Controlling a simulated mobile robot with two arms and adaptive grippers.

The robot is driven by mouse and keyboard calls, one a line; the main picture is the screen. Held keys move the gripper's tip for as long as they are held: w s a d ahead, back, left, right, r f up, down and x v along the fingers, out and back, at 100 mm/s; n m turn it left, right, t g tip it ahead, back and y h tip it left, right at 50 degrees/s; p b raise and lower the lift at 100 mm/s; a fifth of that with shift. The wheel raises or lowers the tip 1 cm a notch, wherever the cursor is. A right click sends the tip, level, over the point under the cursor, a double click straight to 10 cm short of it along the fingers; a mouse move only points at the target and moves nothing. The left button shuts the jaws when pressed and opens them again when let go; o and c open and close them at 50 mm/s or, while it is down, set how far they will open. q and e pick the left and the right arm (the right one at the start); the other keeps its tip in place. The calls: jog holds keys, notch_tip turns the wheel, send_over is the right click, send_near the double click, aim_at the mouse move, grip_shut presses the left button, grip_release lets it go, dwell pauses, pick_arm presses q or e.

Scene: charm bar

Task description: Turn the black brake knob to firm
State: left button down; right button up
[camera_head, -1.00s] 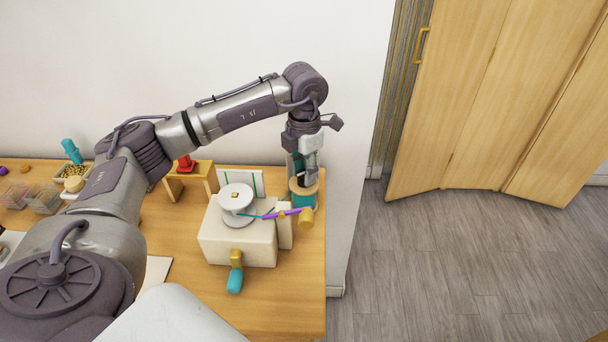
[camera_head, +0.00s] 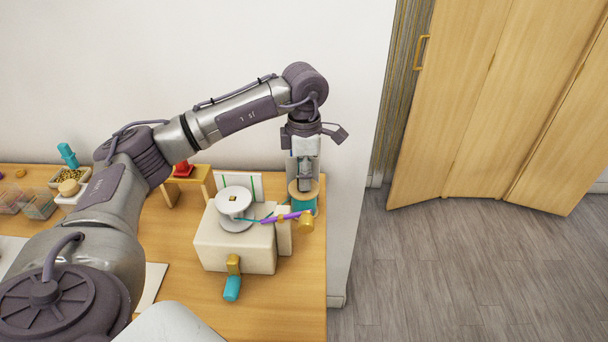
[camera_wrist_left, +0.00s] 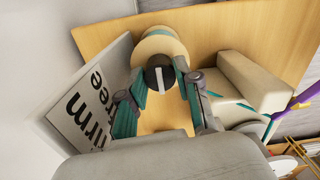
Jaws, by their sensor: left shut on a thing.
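The black brake knob (camera_wrist_left: 159,76) has a white line across its top and sits at the end of a wooden-flanged spool (camera_wrist_left: 160,43). The line runs nearly upright in the left wrist view. My left gripper (camera_wrist_left: 162,72) has its teal-padded fingers on both sides of the knob, shut on it. A white card (camera_wrist_left: 92,108) beside it reads "firm" and "free". In the head view my left gripper (camera_head: 304,185) points down at the teal-wound spool (camera_head: 304,203), and it hides the knob there. My right gripper is out of view.
A cream machine block (camera_head: 235,245) with a white reel (camera_head: 234,205) and a teal-handled crank (camera_head: 232,288) stands left of the spool. A purple arm (camera_head: 280,217) reaches toward it. A red item (camera_head: 183,168) on a wooden stand is behind. Bare table lies in front.

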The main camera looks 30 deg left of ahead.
pick_arm(q)
jog(key=shift+r, duration=0.1)
jog(key=c, duration=0.8)
grip_release()
jog(key=shift+c, duration=0.2)
jog(key=shift+o, duration=0.2)
